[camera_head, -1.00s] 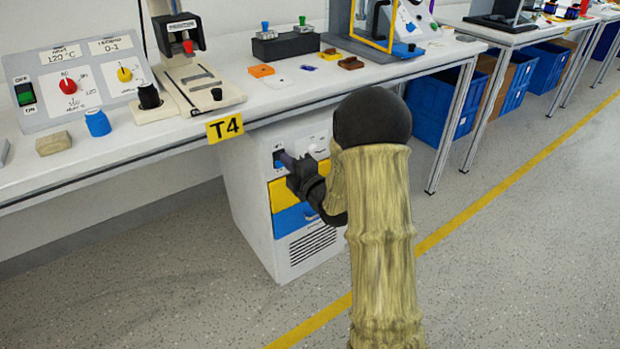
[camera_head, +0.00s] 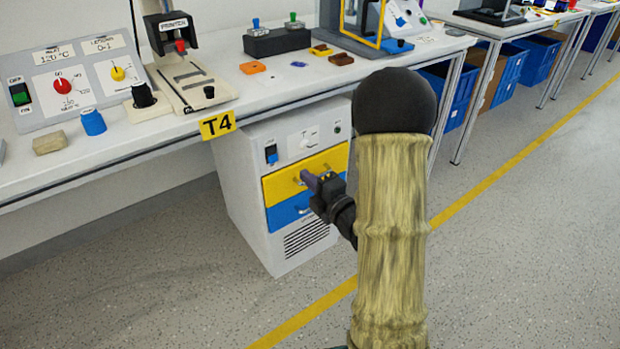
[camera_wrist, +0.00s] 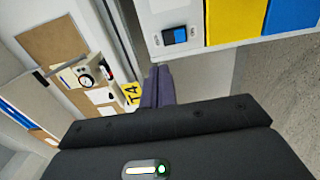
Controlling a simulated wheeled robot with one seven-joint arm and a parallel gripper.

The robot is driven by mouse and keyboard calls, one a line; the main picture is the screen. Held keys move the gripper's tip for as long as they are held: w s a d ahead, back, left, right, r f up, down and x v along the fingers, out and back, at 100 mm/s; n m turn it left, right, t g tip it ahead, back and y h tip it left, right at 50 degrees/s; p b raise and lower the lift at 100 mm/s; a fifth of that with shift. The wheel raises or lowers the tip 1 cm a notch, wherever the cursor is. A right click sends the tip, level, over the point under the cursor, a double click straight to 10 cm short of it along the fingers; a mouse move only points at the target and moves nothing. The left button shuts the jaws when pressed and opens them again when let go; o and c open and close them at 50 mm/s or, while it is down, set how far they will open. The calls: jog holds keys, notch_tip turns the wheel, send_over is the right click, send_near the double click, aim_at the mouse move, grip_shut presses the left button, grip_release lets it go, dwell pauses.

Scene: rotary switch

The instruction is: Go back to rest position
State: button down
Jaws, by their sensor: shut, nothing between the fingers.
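My gripper (camera_head: 309,178) is shut and empty, its purple fingers pressed together. In the head view it shows in front of the yellow drawer of the white cabinet (camera_head: 247,222) under the table. The cabinet's upper panel holds a blue rocker switch (camera_head: 271,154) and a white rotary switch (camera_head: 305,141). In the wrist view the shut fingers (camera_wrist: 157,86) point past the cabinet's edge, and the blue rocker switch (camera_wrist: 178,35) shows at the top. The rotary switch is not visible in the wrist view.
The white table (camera_head: 140,140) with a T4 tag (camera_head: 218,125) stands above the cabinet. It bears a control panel (camera_head: 70,82), a press (camera_head: 180,70) and small blocks. Open grey floor (camera_head: 490,240) with a yellow line lies to the right.

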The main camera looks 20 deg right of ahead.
jog(key=shift+w, duration=0.1)
jog(key=s+a+r+m+g+h+p, duration=0.2)
jog(key=s+a+m+g+p, duration=0.2)
jog(key=s+m+g, duration=0.45)
jog(key=s+a+r+m+g+h+p, duration=0.1)
jog(key=s+a+m+g+h+p, duration=0.1)
jog(key=s+a+m+g+p, duration=0.6)
jog(key=d+r+m+p, duration=0.1)
jog(key=r+m+p, duration=0.1)
jog(key=r+p, duration=1.5)
jog(key=s+d+r+m+t+p, duration=0.1)
jog(key=d+r+m+p, duration=0.1)
jog(key=r+p, duration=1.5)
jog(key=v, duration=0.4)
jog(key=shift+w+d+p, duration=0.15)
jog(key=shift+w+p, duration=0.1)
jog(key=shift+p, duration=0.05)
